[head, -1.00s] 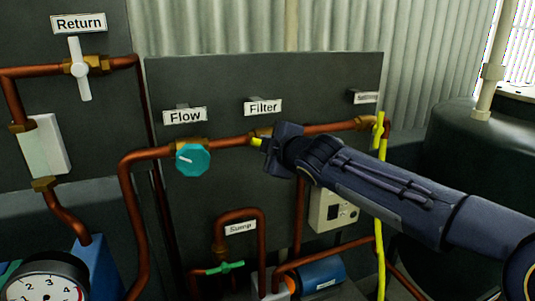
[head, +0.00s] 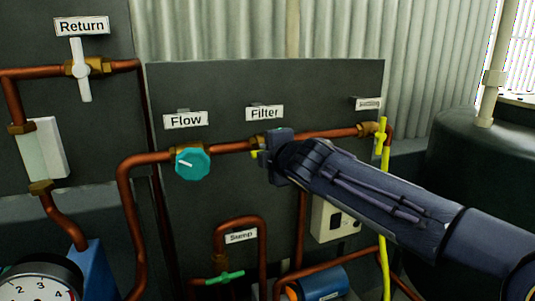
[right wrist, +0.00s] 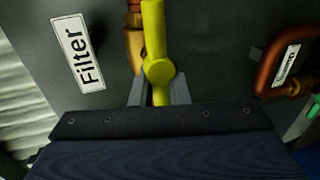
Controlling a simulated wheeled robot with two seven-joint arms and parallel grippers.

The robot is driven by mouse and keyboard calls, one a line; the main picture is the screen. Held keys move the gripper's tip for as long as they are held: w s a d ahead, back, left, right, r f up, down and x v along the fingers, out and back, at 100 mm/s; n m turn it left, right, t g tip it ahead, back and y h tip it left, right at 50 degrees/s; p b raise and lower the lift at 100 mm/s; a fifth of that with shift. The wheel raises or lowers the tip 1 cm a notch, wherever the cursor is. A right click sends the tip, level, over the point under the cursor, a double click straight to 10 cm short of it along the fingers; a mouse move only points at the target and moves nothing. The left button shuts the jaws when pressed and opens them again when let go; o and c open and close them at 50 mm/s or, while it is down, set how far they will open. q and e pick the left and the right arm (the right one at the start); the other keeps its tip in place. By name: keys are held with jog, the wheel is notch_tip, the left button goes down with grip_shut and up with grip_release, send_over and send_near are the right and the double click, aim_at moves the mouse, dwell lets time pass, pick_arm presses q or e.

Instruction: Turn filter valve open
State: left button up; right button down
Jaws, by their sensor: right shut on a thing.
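The filter valve's yellow handle (right wrist: 158,70) fills the upper middle of the right wrist view, beside its brass fitting (right wrist: 135,45). There the handle lies roughly along the line of the pipe. My right gripper (right wrist: 158,92) is shut on one end of it, a finger on each side. In the head view my right gripper (head: 270,153) covers most of the valve below the Filter label (head: 264,113). Only a small yellow tip of the handle (head: 254,154) shows at its left. The Filter label also shows in the right wrist view (right wrist: 78,53). My left gripper is not in view.
The teal Flow knob (head: 192,163) sits left on the same copper pipe (head: 230,147). A yellow handle (head: 381,137) stands right of my arm. A green Sump handle (head: 224,277) is below. A white Return handle (head: 82,70) is upper left.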

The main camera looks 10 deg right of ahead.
jog(key=shift+f, duration=0.1)
jog(key=c, duration=1.5)
grip_release()
jog(key=shift+o, duration=0.2)
jog(key=shift+s, duration=0.1)
jog(key=v, duration=0.7)
jog(key=shift+s+b, duration=0.25)
jog(key=shift+b, duration=0.05)
